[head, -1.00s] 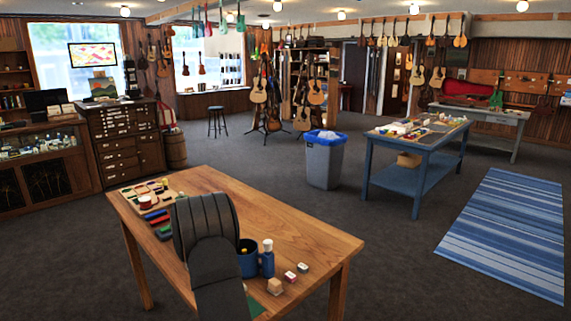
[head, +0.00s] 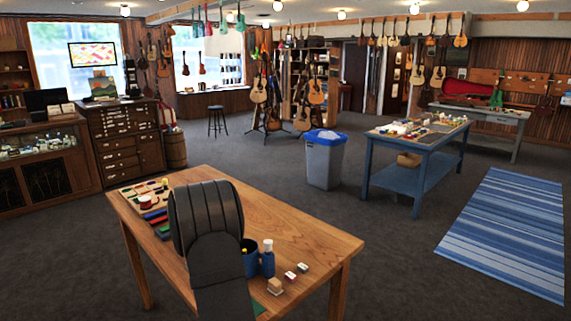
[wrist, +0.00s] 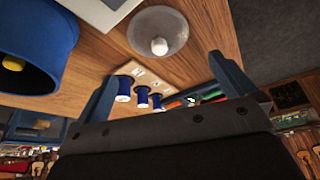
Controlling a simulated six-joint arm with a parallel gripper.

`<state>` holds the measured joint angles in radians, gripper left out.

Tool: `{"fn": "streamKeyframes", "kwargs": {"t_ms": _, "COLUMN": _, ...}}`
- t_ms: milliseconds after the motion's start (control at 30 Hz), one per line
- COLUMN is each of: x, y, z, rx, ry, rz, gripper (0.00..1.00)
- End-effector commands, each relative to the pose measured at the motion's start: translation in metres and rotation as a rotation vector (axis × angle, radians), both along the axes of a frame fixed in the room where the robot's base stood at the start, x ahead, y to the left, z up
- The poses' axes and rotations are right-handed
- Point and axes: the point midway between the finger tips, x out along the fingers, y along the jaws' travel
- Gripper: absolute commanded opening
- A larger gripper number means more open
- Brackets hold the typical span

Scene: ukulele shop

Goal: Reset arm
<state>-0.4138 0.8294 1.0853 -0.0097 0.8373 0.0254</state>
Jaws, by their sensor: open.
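My gripper (wrist: 160,72) shows in the wrist view with its two dark blue-grey fingers spread wide and nothing between them. In the head view my dark arm rises over the wooden worktable, and its gripper end is hidden behind the arm. In the wrist view, several blue cylinders (wrist: 141,96) on a pale base appear between and beyond the fingers, apart from them. A greyish round object with a white knob (wrist: 158,46) is above them in the picture.
The worktable (head: 310,240) holds a blue cup (head: 250,262), a blue bottle (head: 267,262), small blocks (head: 290,277) and a red-and-white mug (head: 148,201). A grey bin (head: 324,165) and a blue workbench (head: 415,178) stand beyond.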

Motion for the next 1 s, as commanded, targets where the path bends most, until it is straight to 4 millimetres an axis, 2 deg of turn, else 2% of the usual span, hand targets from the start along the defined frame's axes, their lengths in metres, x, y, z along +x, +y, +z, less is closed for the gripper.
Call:
{"fn": "streamKeyframes", "kwargs": {"t_ms": 467, "x": 0.031, "y": 0.013, "z": -0.084, "rx": 0.000, "ry": -0.001, "rz": 0.000, "gripper": 1.00}}
{"fn": "streamKeyframes", "kwargs": {"t_ms": 500, "x": 0.032, "y": 0.013, "z": -0.067, "rx": 0.003, "ry": -0.008, "rz": 0.000, "gripper": 1.00}}
{"fn": "streamKeyframes", "kwargs": {"t_ms": 600, "x": 0.032, "y": 0.013, "z": -0.046, "rx": 0.003, "ry": -0.008, "rz": 0.000, "gripper": 1.00}}
{"fn": "streamKeyframes", "kwargs": {"t_ms": 967, "x": 0.031, "y": 0.013, "z": 0.026, "rx": 0.003, "ry": -0.008, "rz": 0.000, "gripper": 1.00}}
{"fn": "streamKeyframes", "kwargs": {"t_ms": 1000, "x": 0.032, "y": 0.004, "z": 0.029, "rx": 0.001, "ry": -0.005, "rz": -0.012, "gripper": 1.00}}
